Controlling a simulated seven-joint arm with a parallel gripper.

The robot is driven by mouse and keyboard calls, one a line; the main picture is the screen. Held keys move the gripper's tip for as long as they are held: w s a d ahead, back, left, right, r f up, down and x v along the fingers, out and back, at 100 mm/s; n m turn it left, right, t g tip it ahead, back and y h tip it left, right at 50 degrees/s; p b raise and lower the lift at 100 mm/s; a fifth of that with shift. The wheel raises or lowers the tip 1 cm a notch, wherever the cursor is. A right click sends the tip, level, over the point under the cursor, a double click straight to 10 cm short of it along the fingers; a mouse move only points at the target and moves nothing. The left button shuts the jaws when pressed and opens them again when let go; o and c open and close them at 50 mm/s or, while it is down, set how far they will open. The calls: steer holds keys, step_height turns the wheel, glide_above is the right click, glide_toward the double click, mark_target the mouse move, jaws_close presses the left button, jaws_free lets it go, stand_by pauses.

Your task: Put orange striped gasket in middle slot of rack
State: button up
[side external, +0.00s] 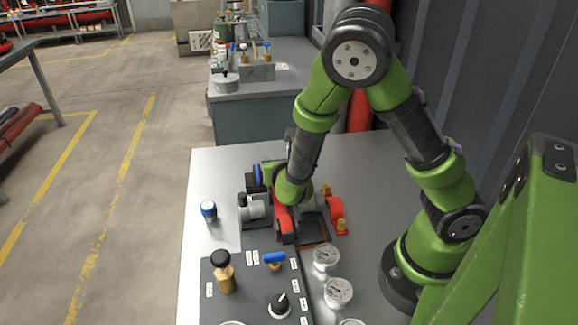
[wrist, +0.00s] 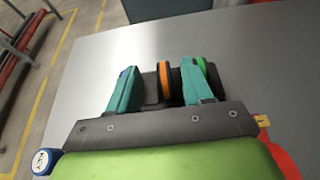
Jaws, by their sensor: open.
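In the wrist view, the orange striped gasket (wrist: 165,78) is a dark disc with an orange band, standing on edge beside black parts (wrist: 150,86). My gripper (wrist: 163,70) is open, with one teal finger to the left of the gasket and the other to its right. Gaps show between the fingers and the orange band, so it is not clamped. A green-banded piece (wrist: 202,66) shows behind the right finger. I cannot clearly make out the rack or its middle slot. In the side external view, my arm hides the fingertips and the gasket.
A dark control panel (side external: 240,300) and round gauges (side external: 338,291) lie nearer the camera.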

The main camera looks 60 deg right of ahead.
steer(key=v, duration=0.6)
steer(key=shift+s+a+r, duration=0.15)
steer(key=shift+s+a, duration=0.1)
steer(key=s+d+r+m+g+y, duration=0.2)
steer(key=s+m+g, duration=0.25)
steer(key=m, duration=0.45)
steer(key=s+d+r+m+g+y, duration=0.1)
steer(key=s+r+m+g+y, duration=0.15)
steer(key=s+m, duration=0.5)
steer(key=a+r+m+t+y, duration=0.4)
steer(key=a+r+m+y, duration=0.3)
steer(key=r+m, duration=0.3)
steer(key=a+m, duration=0.1)
steer(key=m, duration=0.3)
steer(key=shift+w+a+r+m+t, duration=0.2)
steer(key=shift+r+m+t, duration=0.1)
steer(key=shift+m+t, duration=0.1)
